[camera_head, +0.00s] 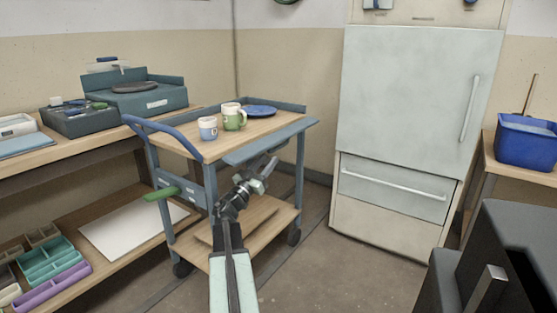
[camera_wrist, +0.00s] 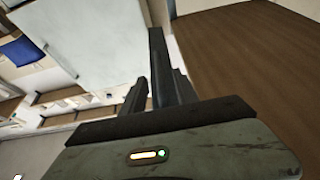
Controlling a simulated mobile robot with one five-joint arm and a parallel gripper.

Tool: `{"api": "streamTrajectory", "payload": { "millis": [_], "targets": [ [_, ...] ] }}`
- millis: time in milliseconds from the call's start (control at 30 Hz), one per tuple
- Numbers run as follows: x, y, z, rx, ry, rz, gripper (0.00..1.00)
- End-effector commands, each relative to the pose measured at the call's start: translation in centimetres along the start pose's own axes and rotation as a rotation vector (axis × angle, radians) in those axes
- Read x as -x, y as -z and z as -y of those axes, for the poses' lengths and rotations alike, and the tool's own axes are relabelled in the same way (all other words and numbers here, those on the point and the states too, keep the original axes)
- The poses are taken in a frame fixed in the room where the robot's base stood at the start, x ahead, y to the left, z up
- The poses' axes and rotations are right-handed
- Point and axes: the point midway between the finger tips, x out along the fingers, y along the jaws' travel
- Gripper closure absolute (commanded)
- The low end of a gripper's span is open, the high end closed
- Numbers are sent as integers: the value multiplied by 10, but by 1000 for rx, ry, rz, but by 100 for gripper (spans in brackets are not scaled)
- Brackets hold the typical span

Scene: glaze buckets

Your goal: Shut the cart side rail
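The cart side rail (camera_head: 288,136) is a long blue-grey bar along the near right side of the cart (camera_head: 185,205), jutting outward beside the wooden top (camera_head: 210,150). My gripper (camera_head: 269,174) is just in front of and below the rail's outer edge in the head view. Its fingers stand apart; I cannot tell whether they touch the rail. In the wrist view, my gripper (camera_wrist: 160,85) shows two dark fingers with a gap, and a dark upright bar stands between them. I cannot tell whether that bar is the rail. A brown wooden surface fills the right side there.
A blue-and-white mug (camera_head: 208,128), a green mug (camera_head: 234,117) and a blue plate (camera_head: 261,111) stand on the cart top. A fridge (camera_head: 418,90) stands at the right. A workbench (camera_head: 60,160) is at the left. Floor is clear between cart and fridge.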

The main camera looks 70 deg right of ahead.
Motion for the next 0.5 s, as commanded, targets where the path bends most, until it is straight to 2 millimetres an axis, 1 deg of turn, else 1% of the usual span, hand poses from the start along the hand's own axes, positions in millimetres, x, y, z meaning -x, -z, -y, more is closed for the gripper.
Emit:
{"api": "streamTrajectory", "payload": {
  "millis": [167,267,500],
  "targets": [
    [-12,2,-2,2,-5,0,64],
    [-27,3,-2,3,-7,1,64],
    [-72,3,-3,3,-8,1,64]
  ]
}}
